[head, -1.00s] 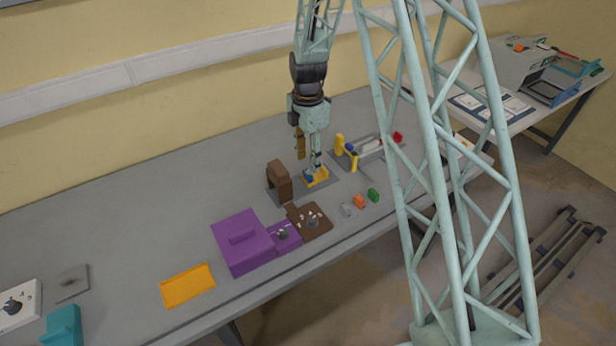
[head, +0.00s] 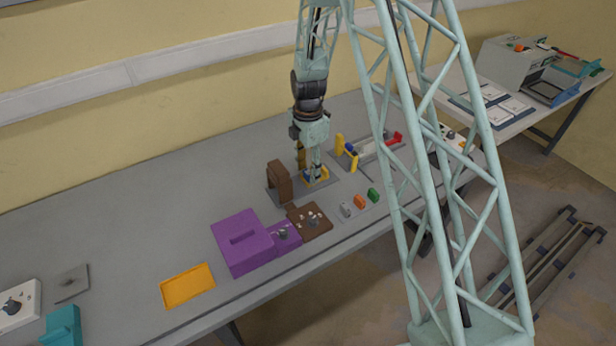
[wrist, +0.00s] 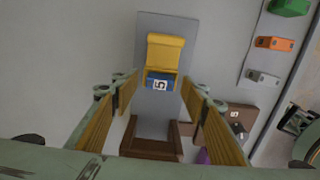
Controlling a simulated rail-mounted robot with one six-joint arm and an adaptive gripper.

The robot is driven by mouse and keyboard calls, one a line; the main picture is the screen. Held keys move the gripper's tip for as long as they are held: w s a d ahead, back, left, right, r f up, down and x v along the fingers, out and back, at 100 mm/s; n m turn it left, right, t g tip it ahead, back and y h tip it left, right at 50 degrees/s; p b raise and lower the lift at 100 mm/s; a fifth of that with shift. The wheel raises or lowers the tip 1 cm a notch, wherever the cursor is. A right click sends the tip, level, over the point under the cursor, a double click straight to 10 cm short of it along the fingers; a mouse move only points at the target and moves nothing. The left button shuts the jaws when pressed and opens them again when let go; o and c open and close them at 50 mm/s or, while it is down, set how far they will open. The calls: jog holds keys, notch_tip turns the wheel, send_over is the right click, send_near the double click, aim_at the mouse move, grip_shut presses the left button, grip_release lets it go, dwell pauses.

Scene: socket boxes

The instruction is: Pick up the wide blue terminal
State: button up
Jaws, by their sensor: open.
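A blue terminal (wrist: 159,82) with a white label marked 5 sits against a yellow holder (wrist: 165,54) on a grey plate (wrist: 150,108) in the wrist view. In the head view the yellow holder (head: 323,173) shows beside my fingers, and the blue piece is small and partly hidden. My gripper (wrist: 161,88) is open, with one wooden-faced finger on each side of the blue terminal in the picture. Nothing is between the fingers that I can see held. In the head view my gripper (head: 308,166) is low over the plate; I cannot tell whether it touches the terminal.
A brown block (head: 279,181) stands close to the left of my gripper. A fixture with yellow posts (head: 340,146) is to the right. Green (head: 374,195), orange (head: 360,201) and grey pieces lie in front. A purple box (head: 240,240) and orange tray (head: 188,286) are further left.

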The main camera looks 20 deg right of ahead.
aim_at(308, 172)
jog(key=shift+c, duration=0.9)
jog(key=c, duration=0.7)
jog(key=shift+r, duration=0.15)
jog(key=shift+c, duration=0.2)
jog(key=shift+r, duration=1.7)
jog(key=s, duration=0.5)
jog(key=s+r, duration=0.1)
jog(key=s, duration=1)
jog(key=shift+r, duration=0.15)
